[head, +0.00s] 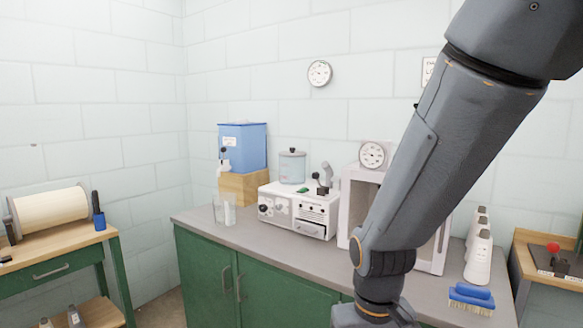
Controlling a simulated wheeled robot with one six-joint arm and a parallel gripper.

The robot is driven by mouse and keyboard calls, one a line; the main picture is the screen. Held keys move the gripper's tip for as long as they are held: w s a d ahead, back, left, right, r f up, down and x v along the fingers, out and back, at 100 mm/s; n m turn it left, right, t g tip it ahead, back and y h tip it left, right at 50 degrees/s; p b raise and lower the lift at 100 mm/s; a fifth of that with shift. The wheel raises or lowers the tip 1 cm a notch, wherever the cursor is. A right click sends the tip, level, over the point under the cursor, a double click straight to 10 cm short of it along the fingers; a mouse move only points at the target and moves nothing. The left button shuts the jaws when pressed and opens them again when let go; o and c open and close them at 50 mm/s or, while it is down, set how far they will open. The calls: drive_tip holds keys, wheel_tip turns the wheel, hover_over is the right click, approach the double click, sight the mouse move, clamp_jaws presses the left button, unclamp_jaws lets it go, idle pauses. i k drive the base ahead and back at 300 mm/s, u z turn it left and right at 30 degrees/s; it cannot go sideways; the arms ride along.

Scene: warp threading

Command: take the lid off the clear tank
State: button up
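A clear tank (292,172) stands upright on top of the white machine (300,207) on the counter. Its grey lid (292,154), with a small knob on top, sits on the tank's rim. My arm comes down from the upper right across the picture, to the right of the tank and nearer to me. The arm runs out of the bottom edge, so my gripper is out of view. The tank and lid are in plain view, with nothing in front of them.
Left of the machine are a blue container (243,148) on a wooden block (245,187) and a clear cup (222,210). Right of it is a white cabinet (352,205), partly behind my arm. White bottles (478,256) and a blue brush (470,295) are farther right. The counter's front left is clear.

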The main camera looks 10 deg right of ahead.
sight(292, 154)
drive_tip(key=u, duration=0.7)
drive_tip(key=k, duration=1.05)
drive_tip(key=u, duration=1.3)
drive_tip(key=i, duration=1.75)
drive_tip(key=z, duration=0.5)
drive_tip(key=i, duration=1.45)
drive_tip(key=z, duration=1.5)
drive_tip(key=i, duration=0.9)
drive_tip(key=z, duration=1)
